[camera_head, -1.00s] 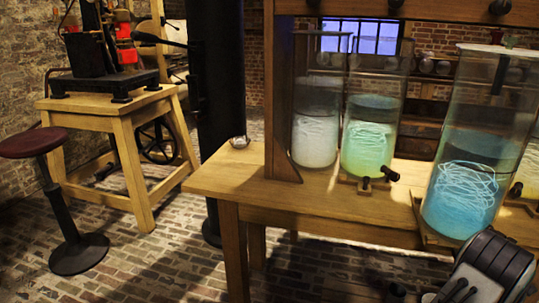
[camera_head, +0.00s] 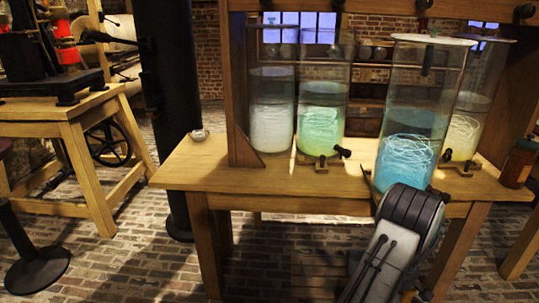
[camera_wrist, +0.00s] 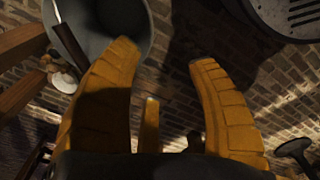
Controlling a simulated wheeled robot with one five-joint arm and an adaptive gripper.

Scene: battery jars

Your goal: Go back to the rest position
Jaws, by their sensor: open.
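My gripper (camera_wrist: 165,100) shows in the wrist view with its yellow ribbed fingers spread apart and nothing between them. Behind the fingers is the brick floor (camera_wrist: 175,75). In the head view, part of my arm shows at the bottom, in front of the table and overlapping the lower part of the blue jar (camera_head: 413,125); the gripper itself cannot be made out there. A whitish jar (camera_head: 271,115), a green jar (camera_head: 322,115) and a yellowish jar (camera_head: 466,125) also stand on the wooden table (camera_head: 200,165).
A wooden stand (camera_head: 70,130) with a black and red apparatus is at the left, with a stool (camera_head: 38,268) before it. A dark column (camera_head: 165,90) rises behind the table's left end. A brown bottle (camera_head: 519,163) is at the right. Brick floor (camera_head: 140,270) lies open between stool and table.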

